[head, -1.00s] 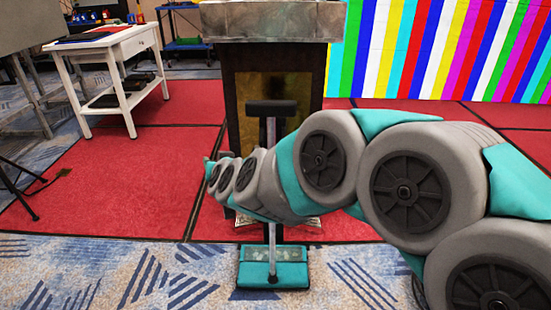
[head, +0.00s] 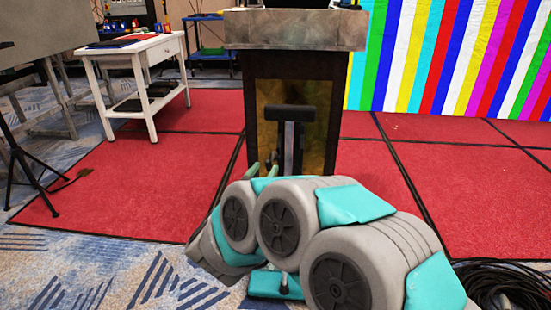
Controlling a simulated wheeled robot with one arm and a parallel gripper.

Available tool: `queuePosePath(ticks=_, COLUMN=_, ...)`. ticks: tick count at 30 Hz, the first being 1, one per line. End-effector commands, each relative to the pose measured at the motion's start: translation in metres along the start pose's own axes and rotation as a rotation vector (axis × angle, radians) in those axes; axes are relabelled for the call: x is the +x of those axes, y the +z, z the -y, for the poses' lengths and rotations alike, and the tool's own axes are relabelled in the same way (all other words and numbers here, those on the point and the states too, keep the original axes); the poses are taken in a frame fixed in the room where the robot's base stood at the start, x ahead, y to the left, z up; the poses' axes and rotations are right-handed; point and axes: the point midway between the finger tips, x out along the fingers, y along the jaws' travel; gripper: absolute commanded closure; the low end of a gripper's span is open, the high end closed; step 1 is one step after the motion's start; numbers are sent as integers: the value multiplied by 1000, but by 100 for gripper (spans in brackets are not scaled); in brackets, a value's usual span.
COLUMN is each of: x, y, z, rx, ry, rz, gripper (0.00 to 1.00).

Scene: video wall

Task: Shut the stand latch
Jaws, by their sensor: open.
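The stand (head: 333,140) is a dark lectern-like block with a thick stone-grey top (head: 290,30) and a gold front panel (head: 268,95). It stands upright in the middle of the head view. I cannot make out a latch on it; my arm and a dark upright post cover part of its front. My gripper (head: 263,164) is small in the picture, in front of the lower part of the panel. Its fingers look apart, with nothing visible between them. I cannot tell whether it touches the stand.
A white side table (head: 139,50) stands on the left, with dark legs of a tripod (head: 22,150) nearer. A striped video wall (head: 455,60) fills the right back. Coiled black cables (head: 510,283) lie at the lower right.

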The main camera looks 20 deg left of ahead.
Motion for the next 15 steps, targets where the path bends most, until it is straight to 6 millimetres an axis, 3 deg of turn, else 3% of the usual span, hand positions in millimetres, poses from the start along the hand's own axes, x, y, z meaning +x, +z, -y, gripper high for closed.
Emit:
queuePosePath(ticks=9, x=49, y=-1, z=-1, rx=3, ry=2, rz=0, gripper=47)
queuePosePath(ticks=15, x=66, y=0, z=0, rx=3, ry=-1, rz=2, gripper=47)
